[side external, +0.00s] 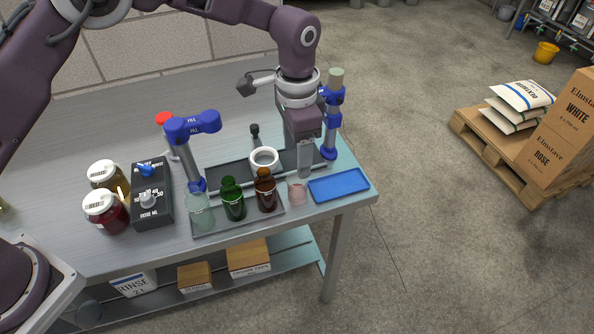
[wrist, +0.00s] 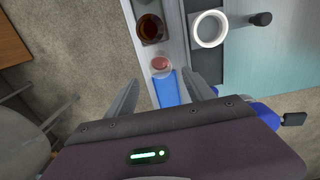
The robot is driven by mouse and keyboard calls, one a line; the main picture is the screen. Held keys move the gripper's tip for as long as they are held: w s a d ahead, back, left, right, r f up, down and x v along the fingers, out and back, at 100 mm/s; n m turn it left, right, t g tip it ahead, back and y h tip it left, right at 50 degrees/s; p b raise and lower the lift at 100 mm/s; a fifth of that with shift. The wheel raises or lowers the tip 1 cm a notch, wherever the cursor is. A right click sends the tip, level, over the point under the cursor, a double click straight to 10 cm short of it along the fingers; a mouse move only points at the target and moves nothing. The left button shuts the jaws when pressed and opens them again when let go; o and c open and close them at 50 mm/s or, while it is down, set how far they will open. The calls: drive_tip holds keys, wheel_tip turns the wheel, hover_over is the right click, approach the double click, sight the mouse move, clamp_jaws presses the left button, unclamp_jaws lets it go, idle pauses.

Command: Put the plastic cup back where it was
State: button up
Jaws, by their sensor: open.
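A small translucent pinkish plastic cup (side external: 297,192) stands upright near the front edge of the bench, between the brown bottle (side external: 265,192) and the blue tray (side external: 345,184). In the wrist view the cup (wrist: 161,64) shows from above, just beyond the fingertips. My gripper (side external: 304,174) is above and close to the cup, pointing down. In the wrist view its two fingers (wrist: 162,84) are spread wide with nothing between them at the tips. The side view does not clearly show whether a finger touches the cup.
A clear bottle (side external: 200,212) and a green bottle (side external: 234,200) stand left of the brown one on a shallow tray (side external: 230,224).

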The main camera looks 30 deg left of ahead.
wheel_tip(320, 180, up, 4)
drive_tip(key=shift+r, duration=0.1)
drive_tip(key=s+a+r+n+t, duration=0.1)
drive_tip(key=s+a+r+n, duration=0.1)
drive_tip(key=s+a+r, duration=0.5)
drive_tip(key=s+a+r+n+t, duration=0.2)
drive_tip(key=s+a+r, duration=0.3)
drive_tip(key=r, duration=0.5)
drive_tip(key=s+a+f+n+t, duration=0.1)
drive_tip(key=s+a, duration=0.3)
drive_tip(key=s, duration=0.4)
drive_tip(key=s+a+f+n+t, duration=0.1)
drive_tip(key=s+a+n, duration=0.3)
drive_tip(key=s, duration=0.5)
drive_tip(key=shift+s+f+t, duration=0.2)
drive_tip(key=shift+s+t, duration=0.05)
drive_tip(key=shift+t, duration=0.05)
